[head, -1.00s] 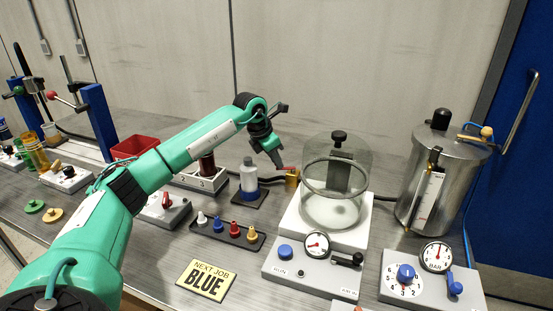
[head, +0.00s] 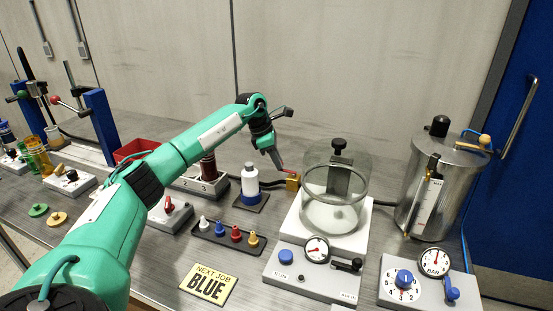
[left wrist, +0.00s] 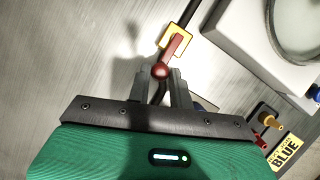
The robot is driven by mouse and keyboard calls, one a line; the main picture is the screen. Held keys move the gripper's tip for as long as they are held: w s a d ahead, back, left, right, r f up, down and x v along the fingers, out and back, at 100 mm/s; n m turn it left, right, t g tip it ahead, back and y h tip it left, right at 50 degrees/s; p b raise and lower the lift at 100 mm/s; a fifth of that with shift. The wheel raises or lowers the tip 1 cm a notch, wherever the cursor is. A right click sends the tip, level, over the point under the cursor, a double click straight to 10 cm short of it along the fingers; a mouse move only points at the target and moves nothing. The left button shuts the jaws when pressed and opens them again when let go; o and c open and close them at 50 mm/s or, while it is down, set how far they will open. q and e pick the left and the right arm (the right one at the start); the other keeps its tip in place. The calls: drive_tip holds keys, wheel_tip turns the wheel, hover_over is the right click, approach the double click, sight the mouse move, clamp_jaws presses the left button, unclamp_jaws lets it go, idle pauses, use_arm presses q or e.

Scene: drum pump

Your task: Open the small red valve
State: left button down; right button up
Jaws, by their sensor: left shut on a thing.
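The small red valve is a red lever with a ball end (left wrist: 161,71) on a brass body (left wrist: 176,36), set in a dark hose beside the glass chamber. In the head view its brass body (head: 293,182) shows just left of the chamber's white base. My left gripper (head: 279,168) is at the valve. In the left wrist view its fingers (left wrist: 160,78) are shut on the ball end of the red lever. The lever runs from the ball up to the brass body. My right gripper is not in view.
The glass chamber (head: 336,188) on its white base stands right of the valve. A white bottle with a blue band (head: 250,184) stands on a dark mat to the left. A steel tank (head: 434,190) is farther right. A NEXT JOB BLUE sign (head: 207,284) lies in front.

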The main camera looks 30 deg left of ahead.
use_arm(q)
drive_tip(key=shift+r, duration=0.1)
drive_tip(key=c, duration=1.3)
unclamp_jaws()
drive_tip(key=shift+o, duration=0.2)
drive_tip(key=v, duration=1.3)
drive_tip(key=shift+a+r+b, duration=0.2)
drive_tip(key=shift+r+b, duration=0.1)
drive_tip(key=shift+b, duration=0.05)
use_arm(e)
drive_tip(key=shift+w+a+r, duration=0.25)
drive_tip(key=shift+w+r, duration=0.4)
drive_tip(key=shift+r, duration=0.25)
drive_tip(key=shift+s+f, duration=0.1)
